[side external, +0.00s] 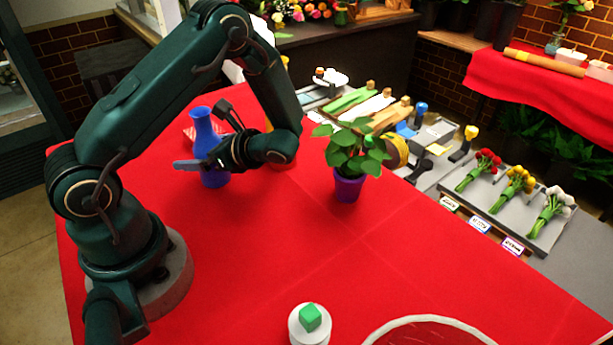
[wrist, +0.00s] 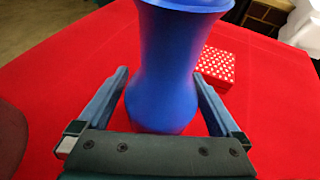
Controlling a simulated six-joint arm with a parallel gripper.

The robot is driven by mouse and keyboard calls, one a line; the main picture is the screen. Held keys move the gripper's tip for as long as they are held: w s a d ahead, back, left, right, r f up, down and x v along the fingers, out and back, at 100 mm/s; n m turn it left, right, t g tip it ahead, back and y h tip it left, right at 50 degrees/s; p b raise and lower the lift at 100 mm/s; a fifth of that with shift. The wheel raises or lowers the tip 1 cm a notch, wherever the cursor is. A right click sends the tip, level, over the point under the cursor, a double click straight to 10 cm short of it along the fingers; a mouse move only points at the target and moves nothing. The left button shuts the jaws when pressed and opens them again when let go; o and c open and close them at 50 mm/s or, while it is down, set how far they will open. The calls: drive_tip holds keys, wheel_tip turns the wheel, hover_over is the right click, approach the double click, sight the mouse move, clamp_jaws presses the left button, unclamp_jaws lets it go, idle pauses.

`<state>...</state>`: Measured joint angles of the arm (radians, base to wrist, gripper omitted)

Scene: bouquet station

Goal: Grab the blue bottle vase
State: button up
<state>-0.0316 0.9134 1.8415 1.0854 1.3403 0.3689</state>
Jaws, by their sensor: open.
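The blue bottle vase (side external: 206,140) stands upright on the red table, with a narrow neck and flared lip. My gripper (side external: 204,138) is at the vase, with its fingers spread. In the wrist view the blue bottle vase (wrist: 168,70) fills the middle, its lip cut off by the top edge. My gripper (wrist: 162,105) is open, with one finger on each side of the vase's lower body. The vase's base is partly hidden by the gripper's palm.
A potted plant in a purple pot (side external: 348,187) stands right of my gripper. A red box with white dots (wrist: 216,64) lies behind the vase. A white cylinder with a green cube (side external: 310,318) stands near the front. The red table (side external: 250,245) between is clear.

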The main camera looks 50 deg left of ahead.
clamp_jaws()
drive_tip(key=shift+r, duration=0.15)
